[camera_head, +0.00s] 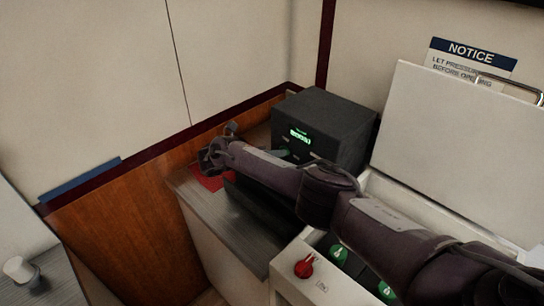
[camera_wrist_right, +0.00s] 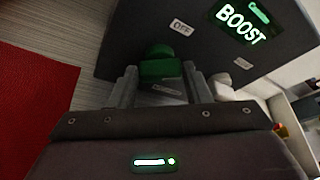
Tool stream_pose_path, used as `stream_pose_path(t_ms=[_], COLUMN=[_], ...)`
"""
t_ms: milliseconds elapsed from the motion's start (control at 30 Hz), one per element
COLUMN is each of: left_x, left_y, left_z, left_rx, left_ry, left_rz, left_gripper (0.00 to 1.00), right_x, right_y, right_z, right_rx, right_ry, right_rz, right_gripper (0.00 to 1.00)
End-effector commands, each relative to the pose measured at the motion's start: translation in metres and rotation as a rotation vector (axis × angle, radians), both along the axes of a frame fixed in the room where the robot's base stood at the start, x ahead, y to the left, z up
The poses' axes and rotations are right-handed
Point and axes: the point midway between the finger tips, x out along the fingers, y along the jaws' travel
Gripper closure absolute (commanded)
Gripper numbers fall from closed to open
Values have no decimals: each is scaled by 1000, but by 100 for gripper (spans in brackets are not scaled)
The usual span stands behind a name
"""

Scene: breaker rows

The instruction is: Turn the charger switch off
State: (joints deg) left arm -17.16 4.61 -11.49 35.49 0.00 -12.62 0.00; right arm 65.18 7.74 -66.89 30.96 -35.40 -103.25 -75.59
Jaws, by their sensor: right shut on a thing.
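The charger (camera_head: 325,125) is a dark grey box with a lit green display, standing on the grey counter at the back corner. In the right wrist view its face shows a lit BOOST display (camera_wrist_right: 240,22) and a small OFF label (camera_wrist_right: 181,27). The green charger switch (camera_wrist_right: 160,66) sits below the OFF label there. My right gripper (camera_wrist_right: 159,73) is shut on this switch, one finger on each side. Its setting is hard to read behind the fingers. In the head view my right forearm crosses in front of the charger and hides most of the grip. My left gripper is not in view.
A red mat (camera_head: 208,180) lies on the counter left of the charger. A white open-lidded box (camera_head: 450,150) with a red knob (camera_head: 304,266) and green knobs (camera_head: 339,254) stands at right, partly under my arm. A white knob (camera_head: 20,269) is at far left.

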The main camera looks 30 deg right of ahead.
Motion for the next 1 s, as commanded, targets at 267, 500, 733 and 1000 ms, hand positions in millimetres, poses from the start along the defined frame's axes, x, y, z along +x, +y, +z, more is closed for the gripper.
stream_pose_path(t_ms=[267, 500, 733, 1000], left_x=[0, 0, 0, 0], left_y=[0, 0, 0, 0], left_z=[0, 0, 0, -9], left_rx=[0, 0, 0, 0], left_ry=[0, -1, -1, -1], left_rz=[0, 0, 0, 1], left_gripper=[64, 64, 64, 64], right_x=[1, 1, 0, -3], right_y=[1, 1, 2, 39], right_z=[2, 1, 1, 10], right_rx=[1, 1, 1, 3], right_ry=[-4, -3, -2, -3], right_rz=[2, 1, 1, 4], right_gripper=[79, 35, 35, 35])
